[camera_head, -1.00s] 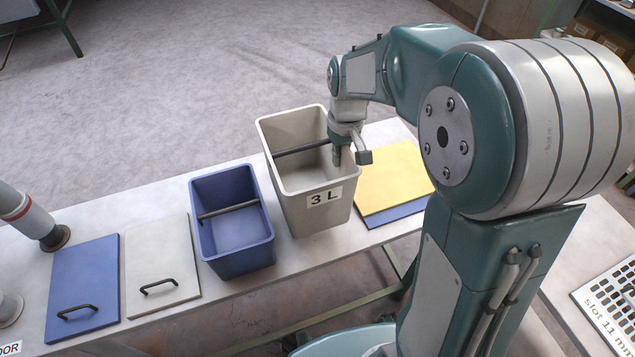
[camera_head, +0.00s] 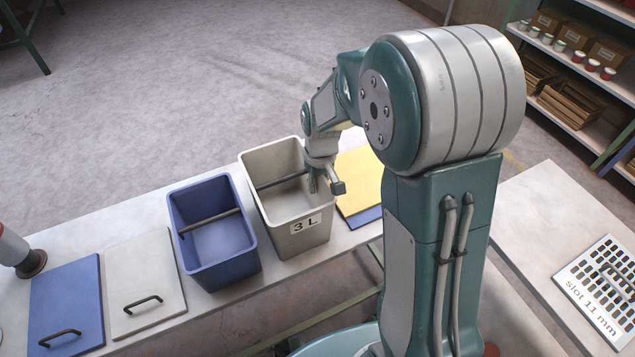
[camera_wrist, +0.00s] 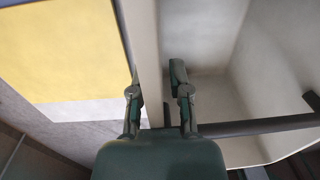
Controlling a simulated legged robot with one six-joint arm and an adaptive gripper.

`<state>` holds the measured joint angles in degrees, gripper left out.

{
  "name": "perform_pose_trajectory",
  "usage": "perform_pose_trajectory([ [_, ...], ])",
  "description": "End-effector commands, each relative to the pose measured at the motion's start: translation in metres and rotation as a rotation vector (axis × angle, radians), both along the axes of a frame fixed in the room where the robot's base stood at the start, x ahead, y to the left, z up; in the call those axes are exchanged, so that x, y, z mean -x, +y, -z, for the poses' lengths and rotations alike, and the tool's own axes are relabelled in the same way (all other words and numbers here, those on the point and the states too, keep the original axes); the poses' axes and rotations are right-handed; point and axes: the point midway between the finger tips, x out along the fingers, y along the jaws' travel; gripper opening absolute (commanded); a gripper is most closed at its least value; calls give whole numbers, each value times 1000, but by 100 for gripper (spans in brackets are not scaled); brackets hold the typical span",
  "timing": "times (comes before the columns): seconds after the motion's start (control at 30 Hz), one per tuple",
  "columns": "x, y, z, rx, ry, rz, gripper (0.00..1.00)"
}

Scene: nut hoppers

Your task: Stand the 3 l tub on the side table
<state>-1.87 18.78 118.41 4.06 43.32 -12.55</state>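The 3 l tub (camera_head: 273,212) is a grey open box with a "3 L" label and a dark bar across its inside. It stands upright on the long pale bench (camera_head: 108,222). My gripper (camera_head: 319,184) is at the tub's right wall, pointing down. In the wrist view, the fingers of my gripper (camera_wrist: 158,88) straddle the tub wall (camera_wrist: 146,45), one outside and one inside. A gap shows between the inner finger and the wall, so the gripper looks open. A pale table (camera_head: 540,215), possibly the side table, stands at the right.
A blue tub (camera_head: 212,235) stands close left of the grey one. Blue (camera_head: 68,300) and whitish (camera_head: 143,275) lids lie further left; a yellow board (camera_head: 360,185) lies right. A "slot 11 mm" plate (camera_head: 598,290) takes the right table's front; its back is clear.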

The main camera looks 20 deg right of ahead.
Motion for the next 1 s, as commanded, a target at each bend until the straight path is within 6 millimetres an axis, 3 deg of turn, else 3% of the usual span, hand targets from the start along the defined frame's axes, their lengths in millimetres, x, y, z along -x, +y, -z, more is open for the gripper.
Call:
perform_pose_trajectory([
  [0.33,0,0,0,0,0,0,43],
  [0.47,-1,0,-9,0,-3,0,43],
  [1.0,-2,-5,-110,0,-2,0,43],
])
